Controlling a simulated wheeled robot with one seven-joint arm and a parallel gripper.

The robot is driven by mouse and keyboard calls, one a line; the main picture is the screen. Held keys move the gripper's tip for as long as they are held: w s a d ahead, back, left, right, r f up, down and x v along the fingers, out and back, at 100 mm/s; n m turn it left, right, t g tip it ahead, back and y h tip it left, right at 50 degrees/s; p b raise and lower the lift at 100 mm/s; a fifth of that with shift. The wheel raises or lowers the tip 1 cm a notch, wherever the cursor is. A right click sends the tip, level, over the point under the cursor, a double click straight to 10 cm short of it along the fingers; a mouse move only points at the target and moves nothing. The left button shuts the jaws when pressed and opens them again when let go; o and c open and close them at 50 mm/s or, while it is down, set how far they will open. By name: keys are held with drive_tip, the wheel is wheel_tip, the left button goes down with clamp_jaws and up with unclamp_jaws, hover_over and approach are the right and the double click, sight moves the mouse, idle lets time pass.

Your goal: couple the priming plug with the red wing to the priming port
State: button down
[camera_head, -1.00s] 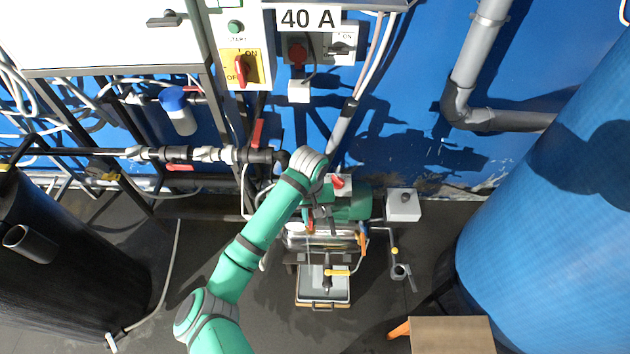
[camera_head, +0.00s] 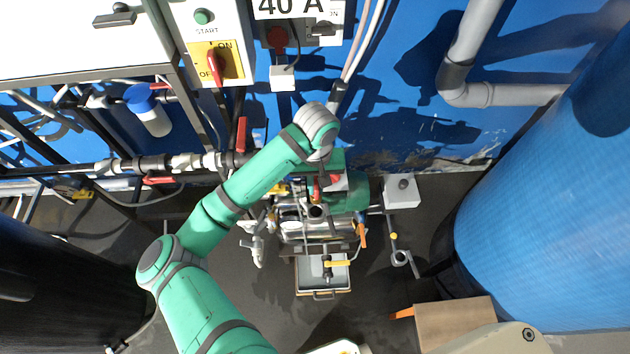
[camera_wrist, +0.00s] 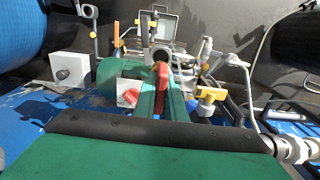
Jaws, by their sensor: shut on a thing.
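In the wrist view my gripper (camera_wrist: 158,98) is shut on the priming plug, whose red wing (camera_wrist: 161,75) stands up between the green fingers. In the head view my gripper (camera_head: 321,180) hangs over the pump unit, with the red wing (camera_head: 317,190) just below it. A grey round pipe mouth with a dark opening, which looks like the priming port (camera_wrist: 160,55), lies just beyond the red wing; it also shows in the head view (camera_head: 316,211). The plug's lower end is hidden, so I cannot tell whether it touches the port.
A green motor (camera_head: 347,197) and grey box (camera_head: 402,191) stand to the right of the port. A yellow-handled valve (camera_wrist: 211,95) is close to my gripper in the wrist view. A grey tray (camera_head: 338,275) lies in front. The blue tank (camera_head: 560,230) stands at right.

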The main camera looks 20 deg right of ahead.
sight(316, 199)
drive_tip(key=shift+s, duration=0.45)
drive_tip(key=shift+w+a+f, duration=0.1)
drive_tip(key=shift+a+f, duration=0.1)
drive_tip(key=shift+f, duration=0.7)
drive_tip(key=shift+d+f, duration=0.1)
drive_tip(key=shift+f, duration=1.8)
drive_tip(key=shift+w, duration=0.2)
drive_tip(key=shift+s+d, duration=0.1)
drive_tip(key=shift+s, duration=0.05)
drive_tip(key=shift+a, duration=0.25)
drive_tip(key=shift+s, duration=0.1)
drive_tip(key=shift+d, duration=0.2)
